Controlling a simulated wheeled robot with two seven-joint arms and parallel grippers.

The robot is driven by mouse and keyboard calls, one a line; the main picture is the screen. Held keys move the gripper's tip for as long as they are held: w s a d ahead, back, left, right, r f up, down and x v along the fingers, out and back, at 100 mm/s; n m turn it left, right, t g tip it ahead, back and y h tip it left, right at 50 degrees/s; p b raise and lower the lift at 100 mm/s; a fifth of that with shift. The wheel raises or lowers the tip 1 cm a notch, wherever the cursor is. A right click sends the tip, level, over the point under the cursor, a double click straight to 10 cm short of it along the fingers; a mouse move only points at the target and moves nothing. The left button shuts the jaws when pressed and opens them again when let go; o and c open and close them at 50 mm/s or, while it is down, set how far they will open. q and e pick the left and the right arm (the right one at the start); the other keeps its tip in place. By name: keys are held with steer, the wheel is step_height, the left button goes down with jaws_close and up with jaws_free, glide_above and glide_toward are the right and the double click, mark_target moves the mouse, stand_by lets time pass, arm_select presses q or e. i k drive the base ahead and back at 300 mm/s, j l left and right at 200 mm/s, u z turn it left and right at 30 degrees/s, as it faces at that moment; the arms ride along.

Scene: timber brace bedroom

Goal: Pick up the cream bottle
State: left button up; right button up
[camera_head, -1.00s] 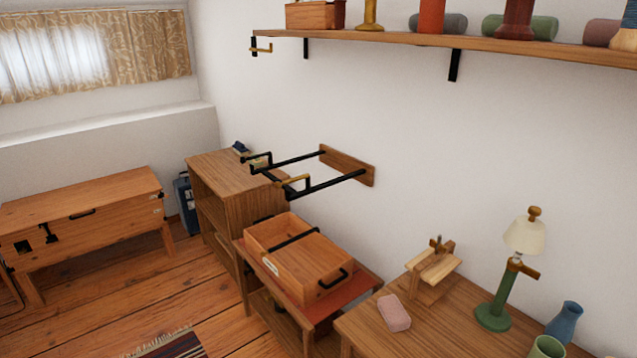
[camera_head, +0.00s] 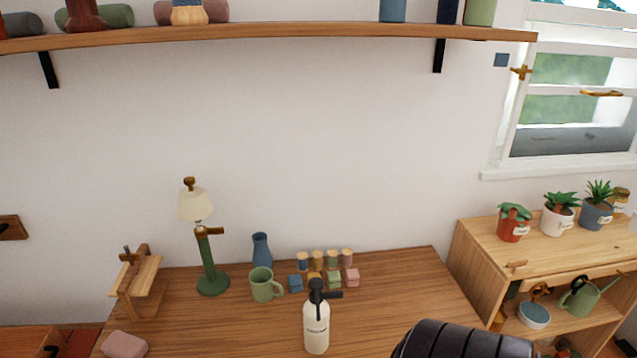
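The cream bottle (camera_head: 316,328) stands upright on the wooden desk, near the bottom middle of the head view. Neither gripper's fingers are in view.
On the desk (camera_head: 412,279) behind the bottle are a green mug (camera_head: 263,286), a blue vase (camera_head: 261,250) and several small coloured blocks and jars. A green lamp (camera_head: 208,262) and wooden stand (camera_head: 137,285) are left. A shelf unit with plants stands right.

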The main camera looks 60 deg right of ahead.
mark_target(316, 333)
steer(key=k+l+z, duration=0.1)
steer(key=z, duration=1.55)
